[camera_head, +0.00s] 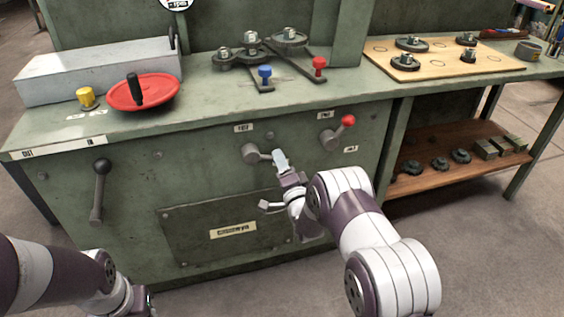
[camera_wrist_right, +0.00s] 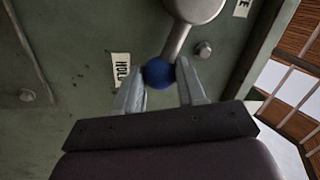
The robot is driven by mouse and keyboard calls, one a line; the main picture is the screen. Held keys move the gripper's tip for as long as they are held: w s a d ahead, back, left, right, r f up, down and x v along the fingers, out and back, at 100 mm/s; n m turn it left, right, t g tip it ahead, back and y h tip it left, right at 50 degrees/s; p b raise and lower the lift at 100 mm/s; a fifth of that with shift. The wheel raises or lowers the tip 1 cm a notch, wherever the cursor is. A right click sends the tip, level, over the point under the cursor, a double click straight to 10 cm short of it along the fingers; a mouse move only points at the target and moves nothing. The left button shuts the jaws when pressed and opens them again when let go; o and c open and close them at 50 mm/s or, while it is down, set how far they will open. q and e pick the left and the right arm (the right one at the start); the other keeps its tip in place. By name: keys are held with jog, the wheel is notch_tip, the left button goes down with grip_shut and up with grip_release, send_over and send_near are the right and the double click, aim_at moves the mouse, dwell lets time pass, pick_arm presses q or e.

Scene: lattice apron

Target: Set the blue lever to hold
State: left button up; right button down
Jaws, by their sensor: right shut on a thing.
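The blue lever has a grey hub (camera_head: 250,153) on the green bench front, and its arm points right and slightly down in the head view. Its blue knob (camera_wrist_right: 158,74) shows in the right wrist view and is hidden by my gripper in the head view. My right gripper (camera_head: 281,160) is shut on the knob, with a finger on either side. The HOLD label (camera_wrist_right: 120,70) lies just left of the knob in the wrist view; the arm does not point straight at it. My left gripper is outside the head view; only its arm shows at bottom left.
A red-knobbed lever (camera_head: 338,133) is right of the blue one. A red handwheel (camera_head: 142,92), a yellow knob (camera_head: 86,97) and small blue (camera_head: 265,72) and red (camera_head: 319,64) pieces are on the bench top.

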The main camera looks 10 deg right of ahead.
jog(key=shift+s+a+f+m, duration=0.1)
jog(key=shift+f+m, duration=0.3)
jog(key=c, duration=0.7)
grip_release()
jog(key=shift+r, duration=0.1)
jog(key=p+v, duration=0.3)
jog(key=v, duration=0.9)
jog(key=shift+s, duration=0.35)
